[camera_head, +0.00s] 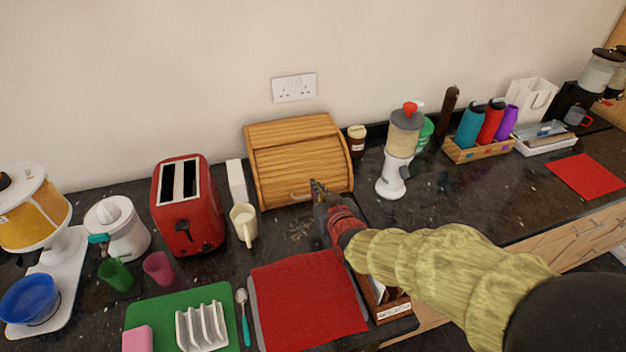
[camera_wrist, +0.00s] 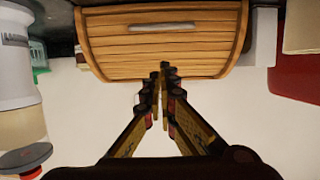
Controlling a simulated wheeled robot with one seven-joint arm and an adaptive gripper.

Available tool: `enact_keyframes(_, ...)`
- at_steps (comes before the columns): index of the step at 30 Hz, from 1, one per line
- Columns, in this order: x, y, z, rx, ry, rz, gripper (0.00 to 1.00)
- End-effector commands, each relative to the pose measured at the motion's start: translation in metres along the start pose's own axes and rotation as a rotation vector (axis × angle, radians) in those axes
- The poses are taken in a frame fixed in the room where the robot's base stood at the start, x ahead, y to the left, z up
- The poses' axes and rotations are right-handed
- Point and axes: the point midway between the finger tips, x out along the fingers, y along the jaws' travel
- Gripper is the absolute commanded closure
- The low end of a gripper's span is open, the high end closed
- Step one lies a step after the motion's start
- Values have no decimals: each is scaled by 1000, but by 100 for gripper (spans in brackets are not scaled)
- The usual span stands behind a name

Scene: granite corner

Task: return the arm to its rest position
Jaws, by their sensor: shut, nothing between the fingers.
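My gripper (camera_head: 318,187) is shut and empty in the head view, at the front of the wooden bread box (camera_head: 300,158). My arm, in a ribbed yellow-green sleeve, reaches in from the lower right above the counter. In the wrist view my gripper (camera_wrist: 163,68) has its fingertips together, with the bread box (camera_wrist: 160,40) appearing upside down ahead of it. The bread box's roll front is closed, with its handle low on the front. I cannot tell whether the fingertips touch the box.
A red toaster (camera_head: 188,207) and a cream mug (camera_head: 244,222) stand left of my gripper. A white blender (camera_head: 393,176) stands to the right. A red mat (camera_head: 305,300) lies in front, with a wooden box (camera_head: 392,308) partly under my arm. Dark counter (camera_head: 450,200) is clear at right.

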Motion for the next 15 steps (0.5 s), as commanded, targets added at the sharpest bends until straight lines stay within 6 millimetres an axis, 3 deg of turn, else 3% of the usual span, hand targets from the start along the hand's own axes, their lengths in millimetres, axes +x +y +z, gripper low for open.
enact_keyframes(6, -24, 0, 1, 0, 1, 0, 100)
enact_keyframes(15, -31, 3, -1, 2, -10, 5, 100)
